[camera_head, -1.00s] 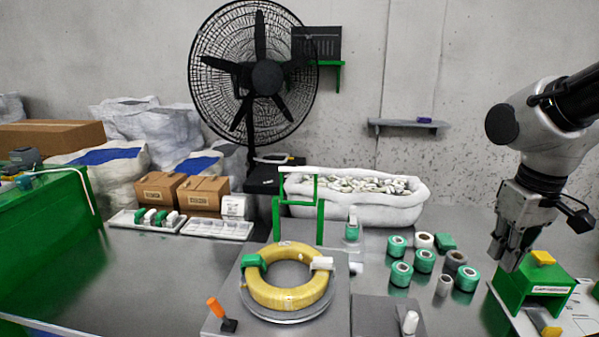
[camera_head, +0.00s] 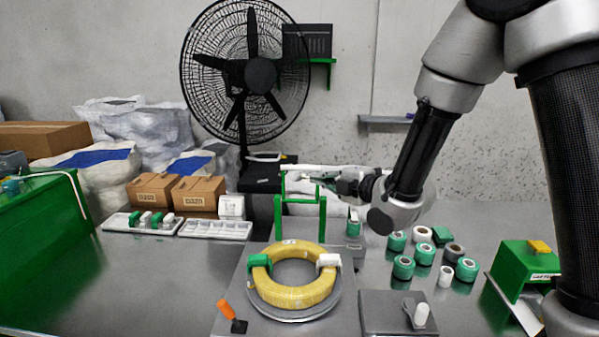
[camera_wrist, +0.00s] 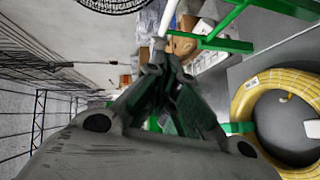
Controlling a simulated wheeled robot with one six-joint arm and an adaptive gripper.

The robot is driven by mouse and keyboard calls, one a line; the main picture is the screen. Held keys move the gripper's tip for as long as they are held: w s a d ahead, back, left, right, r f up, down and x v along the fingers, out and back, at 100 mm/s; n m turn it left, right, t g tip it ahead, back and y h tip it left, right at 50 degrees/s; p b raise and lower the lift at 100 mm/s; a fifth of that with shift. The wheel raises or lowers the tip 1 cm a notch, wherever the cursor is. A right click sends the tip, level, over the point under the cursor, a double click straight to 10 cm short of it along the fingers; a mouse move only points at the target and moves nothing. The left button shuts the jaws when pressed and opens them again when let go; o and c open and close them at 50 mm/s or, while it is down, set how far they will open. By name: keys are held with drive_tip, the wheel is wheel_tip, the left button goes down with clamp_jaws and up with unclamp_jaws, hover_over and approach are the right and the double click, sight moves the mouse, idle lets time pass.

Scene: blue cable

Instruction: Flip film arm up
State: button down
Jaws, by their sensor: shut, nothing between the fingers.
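The green film arm frame (camera_head: 300,205) stands behind the wrapping station; its upper bars also show in the wrist view (camera_wrist: 225,43). My gripper (camera_head: 318,180) is shut and empty, reaching in from the right at the frame's upper part. In the wrist view the shut fingers (camera_wrist: 160,60) are close to the green bars; I cannot tell whether they touch. The yellow cable coil (camera_head: 292,290) lies on the round turntable, with a green clamp (camera_head: 260,262) and a white clamp (camera_head: 328,260) on it. It also shows in the wrist view (camera_wrist: 250,100).
Green and white rolls (camera_head: 403,267) stand on the table at right. A green box with a yellow top (camera_head: 522,275) is at far right. Trays (camera_head: 215,230) and cartons (camera_head: 198,192) are behind left. A large fan (camera_head: 260,75) stands at the back.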

approach(289, 168)
drive_tip(key=a, duration=0.3)
drive_tip(key=shift+w+f, duration=0.2)
drive_tip(key=shift+w, duration=0.6)
drive_tip(key=shift+w+f, duration=0.2)
drive_tip(key=shift+w, duration=0.6)
drive_tip(key=shift+w+r, duration=0.15)
drive_tip(key=shift+w, duration=0.35)
drive_tip(key=shift+w+r, duration=0.15)
drive_tip(key=shift+w, duration=0.4)
